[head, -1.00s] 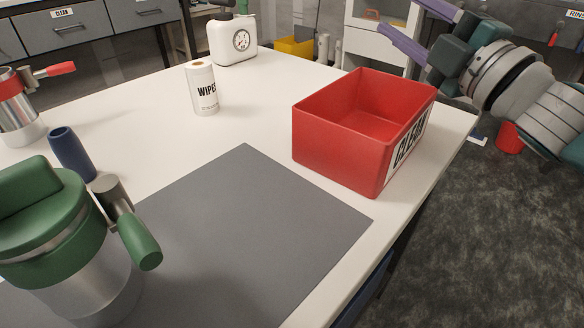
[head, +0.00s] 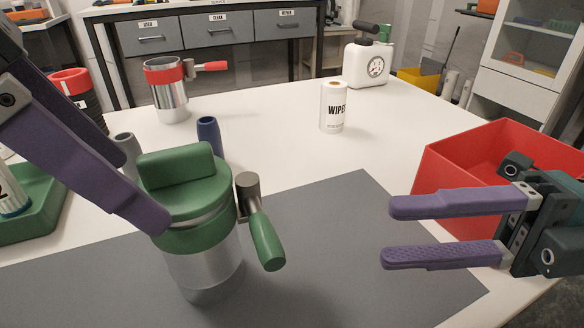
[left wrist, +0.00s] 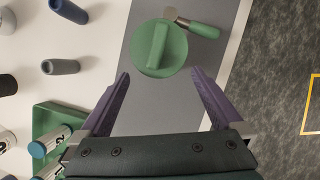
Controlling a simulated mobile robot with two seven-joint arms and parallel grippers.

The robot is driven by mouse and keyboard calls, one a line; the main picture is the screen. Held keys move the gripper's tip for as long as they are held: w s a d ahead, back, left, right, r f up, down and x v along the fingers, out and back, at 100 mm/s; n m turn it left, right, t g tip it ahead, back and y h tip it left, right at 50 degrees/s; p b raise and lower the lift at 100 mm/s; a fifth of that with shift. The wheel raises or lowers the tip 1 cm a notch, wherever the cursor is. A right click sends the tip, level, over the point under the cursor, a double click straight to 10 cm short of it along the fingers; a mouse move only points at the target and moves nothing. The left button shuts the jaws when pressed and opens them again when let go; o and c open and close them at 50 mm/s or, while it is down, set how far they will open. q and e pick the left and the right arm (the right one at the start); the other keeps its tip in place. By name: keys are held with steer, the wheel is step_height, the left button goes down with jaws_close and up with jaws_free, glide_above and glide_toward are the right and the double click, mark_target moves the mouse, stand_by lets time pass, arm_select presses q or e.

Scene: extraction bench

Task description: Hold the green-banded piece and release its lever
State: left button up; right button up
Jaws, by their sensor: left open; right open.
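The green-banded piece (head: 203,262) is a silver cylinder with a green band and green lid, standing upright on the grey mat (head: 330,235). Its green-handled lever (head: 265,238) hangs on its right side, pointing down and outward. From above, the left wrist view shows its round green lid (left wrist: 174,52) and the lever (left wrist: 200,28) beyond my open left gripper (left wrist: 162,88). In the head view one purple left finger (head: 150,208) overlaps the piece's left edge; contact cannot be told. My right gripper (head: 390,232) is open and empty, right of the lever and apart from it.
A red bin (head: 450,165) stands behind my right gripper. A red-banded piece (head: 167,92), a wipes roll (head: 333,108), a white jug (head: 367,65) and a blue cylinder (head: 209,132) stand further back. A green tray (head: 45,225) is at left. The mat's right part is clear.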

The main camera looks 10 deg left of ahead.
mark_target(184, 226)
arm_select(q)
steer(key=x, duration=0.9)
steer(key=shift+s, duration=0.1)
steer(key=shift+c, duration=0.2)
steer(key=c, duration=1.3)
